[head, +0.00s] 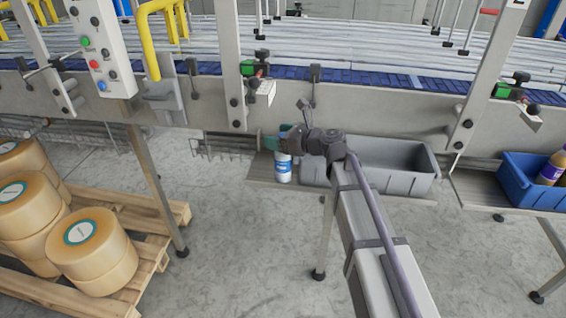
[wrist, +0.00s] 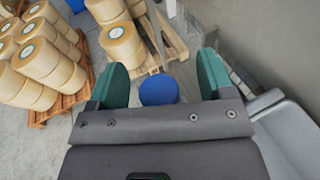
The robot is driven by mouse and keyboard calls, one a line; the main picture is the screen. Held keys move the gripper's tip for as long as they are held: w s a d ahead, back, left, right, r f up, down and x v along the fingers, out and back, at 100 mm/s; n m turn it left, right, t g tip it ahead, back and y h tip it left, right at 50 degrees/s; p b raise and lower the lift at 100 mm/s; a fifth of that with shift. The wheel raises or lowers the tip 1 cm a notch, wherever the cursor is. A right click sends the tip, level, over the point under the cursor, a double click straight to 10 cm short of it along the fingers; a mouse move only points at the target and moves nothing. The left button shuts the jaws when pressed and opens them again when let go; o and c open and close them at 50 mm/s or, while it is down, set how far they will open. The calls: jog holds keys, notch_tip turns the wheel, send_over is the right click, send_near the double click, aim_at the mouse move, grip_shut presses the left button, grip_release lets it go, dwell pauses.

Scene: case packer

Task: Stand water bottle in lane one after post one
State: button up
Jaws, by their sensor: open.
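The water bottle (head: 283,170), white and blue, stands upright on a narrow shelf at the left end of a grey bin in the head view. Its round blue cap (wrist: 159,90) shows in the wrist view between the green finger pads. My gripper (wrist: 160,80) is open, with one pad on each side of the cap and gaps visible. In the head view my gripper (head: 277,143) is at the bottle's upper part and partly hides it. The conveyor lanes (head: 330,55) run across the back; I cannot tell which is lane one or post one.
The grey bin (head: 400,180) is right beside the bottle. A blue bin (head: 520,200) with a bottle of brown drink (head: 551,170) stands farther right. The conveyor side frame (head: 400,110), with brackets and sensors, rises behind. Large tape rolls (head: 85,245) sit on a pallet at left.

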jog(key=shift+w+a, duration=0.1)
jog(key=shift+a, duration=0.15)
jog(key=shift+d, duration=0.1)
jog(key=shift+c, duration=0.3)
grip_shut()
